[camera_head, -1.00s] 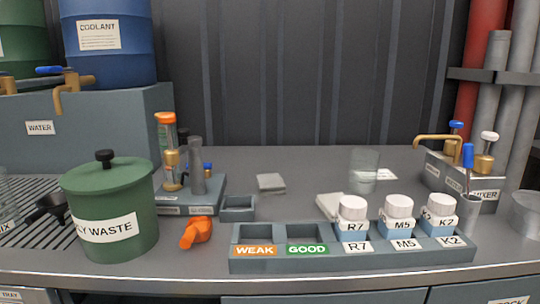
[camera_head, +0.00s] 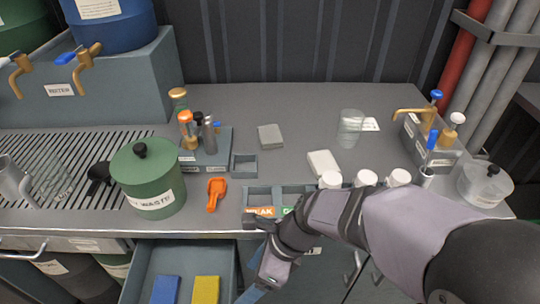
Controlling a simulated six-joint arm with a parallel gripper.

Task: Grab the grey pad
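A small grey square pad (camera_head: 270,137) lies flat on the grey counter, behind and right of a small square grey holder. A paler, off-white pad (camera_head: 324,163) lies to its right, behind the white-capped bottles. My arm reaches in from the right across the front of the counter. My gripper (camera_head: 262,282) points down beyond the counter's front edge, at the right side of an open drawer, well away from the grey pad. Its fingertips are cut off or hidden at the bottom edge, so its opening does not show.
The open drawer (camera_head: 228,257) holds a blue block (camera_head: 166,290) and a yellow block (camera_head: 206,289). A green waste bin (camera_head: 148,180), orange scoop (camera_head: 216,193) and tube stand (camera_head: 208,160) stand left of the pad. A clear beaker (camera_head: 350,128) stands right. Counter around the pad is clear.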

